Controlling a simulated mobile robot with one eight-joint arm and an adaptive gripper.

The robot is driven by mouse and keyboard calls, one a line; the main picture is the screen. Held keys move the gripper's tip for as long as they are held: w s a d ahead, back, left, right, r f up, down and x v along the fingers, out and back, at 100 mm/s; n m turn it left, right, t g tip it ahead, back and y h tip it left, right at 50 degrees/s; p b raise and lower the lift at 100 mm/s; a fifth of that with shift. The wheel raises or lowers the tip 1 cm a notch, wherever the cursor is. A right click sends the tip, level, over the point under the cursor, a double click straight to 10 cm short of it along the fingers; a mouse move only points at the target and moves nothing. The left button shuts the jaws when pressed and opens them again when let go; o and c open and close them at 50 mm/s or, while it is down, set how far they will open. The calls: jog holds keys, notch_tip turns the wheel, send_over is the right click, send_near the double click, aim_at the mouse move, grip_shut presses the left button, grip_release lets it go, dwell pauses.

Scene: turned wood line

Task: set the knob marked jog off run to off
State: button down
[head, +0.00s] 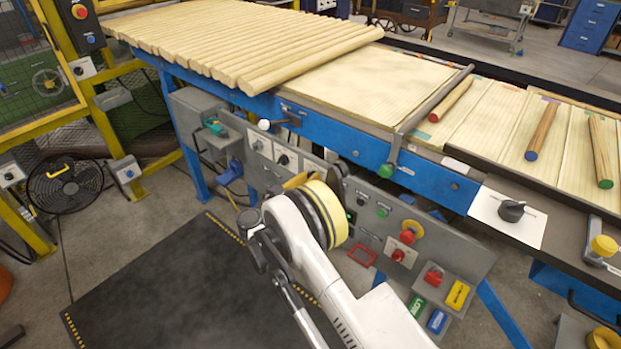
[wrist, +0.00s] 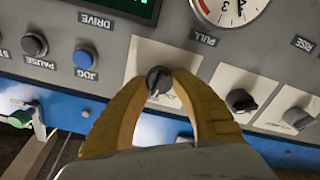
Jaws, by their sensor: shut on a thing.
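In the wrist view, a black knob (wrist: 157,79) sits on a white plate (wrist: 148,53) on the grey control panel. My gripper (wrist: 165,80) has its yellow fingers closed around the knob, one on each side. The fingers and palm cover the lower part of the plate. The plate's marks are too small or hidden to read, so I cannot tell which setting the knob points to. In the head view, my gripper (head: 297,180) is at the panel under the blue conveyor frame, mostly hidden behind my wrist, and the held knob cannot be made out.
In the wrist view, a blue JOG button (wrist: 85,58) and a PAUSE button (wrist: 34,45) are left of the knob. A gauge (wrist: 232,12) is above right. A red mushroom button (head: 407,236) projects from the panel.

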jog(key=shift+n, duration=1.1)
jog(key=c, duration=1)
grip_release()
jog(key=shift+c, duration=0.2)
jog(key=v, duration=1.2)
jog(key=shift+w, duration=0.1)
